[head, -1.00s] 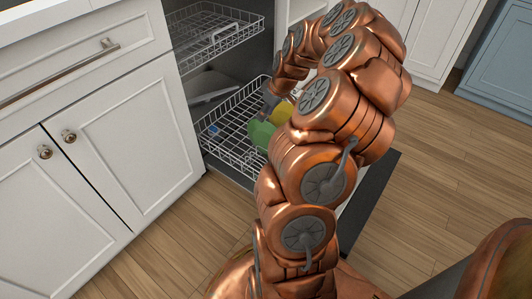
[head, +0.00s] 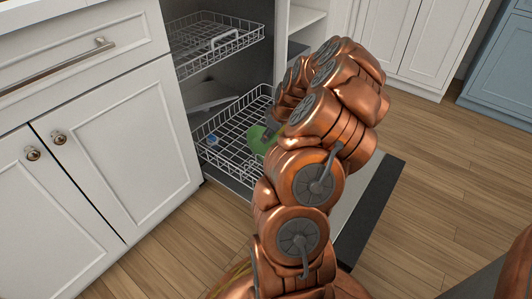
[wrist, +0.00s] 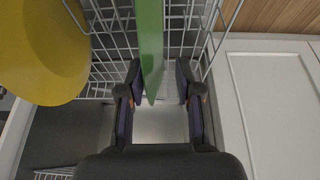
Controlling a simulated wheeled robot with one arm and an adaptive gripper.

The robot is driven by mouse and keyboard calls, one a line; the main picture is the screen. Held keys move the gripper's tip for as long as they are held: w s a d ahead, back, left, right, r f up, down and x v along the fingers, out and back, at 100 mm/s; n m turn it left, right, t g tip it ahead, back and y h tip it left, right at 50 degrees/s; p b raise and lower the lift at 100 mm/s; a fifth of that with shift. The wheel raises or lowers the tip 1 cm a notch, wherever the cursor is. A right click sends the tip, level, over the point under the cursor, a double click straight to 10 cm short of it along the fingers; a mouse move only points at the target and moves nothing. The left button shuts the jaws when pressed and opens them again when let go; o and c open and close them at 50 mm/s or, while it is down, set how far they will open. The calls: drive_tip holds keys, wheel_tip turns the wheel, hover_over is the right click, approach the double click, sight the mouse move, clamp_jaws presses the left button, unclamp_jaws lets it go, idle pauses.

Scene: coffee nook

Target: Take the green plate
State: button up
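The green plate (head: 257,139) stands in the lower dishwasher rack, partly hidden behind my arm in the head view. In the wrist view the green plate (wrist: 151,38) is seen edge-on, with its lower edge between the two fingers. My gripper (wrist: 159,80) is open, with one finger on each side of the plate. The plate lies nearer the left finger, with a clear gap to the right finger. I cannot tell whether the left finger touches it. In the head view my arm covers most of the gripper.
A yellow plate (wrist: 42,48) is close on the left in the wrist view. The lower wire rack (head: 236,122) surrounds the plates and holds a small blue item (head: 212,140). The upper rack (head: 214,42) hangs above. White cabinets (head: 108,130) stand to the left.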

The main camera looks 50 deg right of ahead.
sight(266, 150)
drive_tip(key=b+x, duration=0.2)
drive_tip(key=x, duration=0.2)
drive_tip(key=shift+a+f, duration=0.15)
drive_tip(key=shift+f, duration=0.1)
clamp_jaws()
idle(0.5)
